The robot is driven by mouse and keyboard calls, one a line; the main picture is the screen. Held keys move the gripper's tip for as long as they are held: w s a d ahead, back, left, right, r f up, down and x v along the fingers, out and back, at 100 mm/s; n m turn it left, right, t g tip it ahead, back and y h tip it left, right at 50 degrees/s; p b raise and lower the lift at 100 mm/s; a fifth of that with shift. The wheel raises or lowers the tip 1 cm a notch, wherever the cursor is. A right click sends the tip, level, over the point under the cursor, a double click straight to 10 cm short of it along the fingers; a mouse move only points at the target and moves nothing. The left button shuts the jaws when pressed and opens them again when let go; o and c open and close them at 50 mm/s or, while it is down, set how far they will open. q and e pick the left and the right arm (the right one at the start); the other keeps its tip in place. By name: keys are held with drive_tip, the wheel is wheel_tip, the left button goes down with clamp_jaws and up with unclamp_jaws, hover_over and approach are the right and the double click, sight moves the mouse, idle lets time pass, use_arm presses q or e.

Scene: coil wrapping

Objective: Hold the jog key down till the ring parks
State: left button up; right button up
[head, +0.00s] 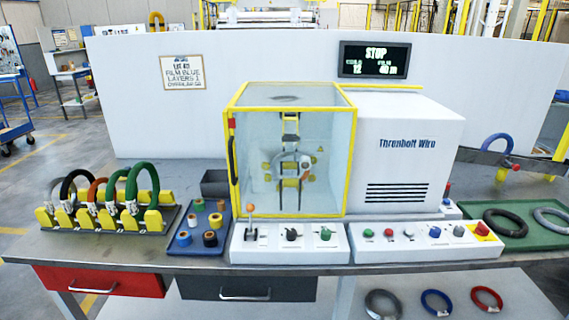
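The wrapping machine's ring (280,160) shows as a grey loop behind the clear, yellow-framed guard (240,155), which looks closed. Yellow rollers sit around it; I cannot tell where its gap points. The right control panel (420,249) carries a green button (369,233), a red button (389,232), a small selector (408,235), a blue button (435,232) and a grey button (458,230). The labels are too small to read, so I cannot tell which is the jog key. The display (375,60) reads STOP. Neither of my grippers is in view.
A yellow-seated red emergency button (482,229) is at the right panel's end. A coil rack (155,220) and blue spool tray (185,246) stand left; a green tray (515,240) lies right.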

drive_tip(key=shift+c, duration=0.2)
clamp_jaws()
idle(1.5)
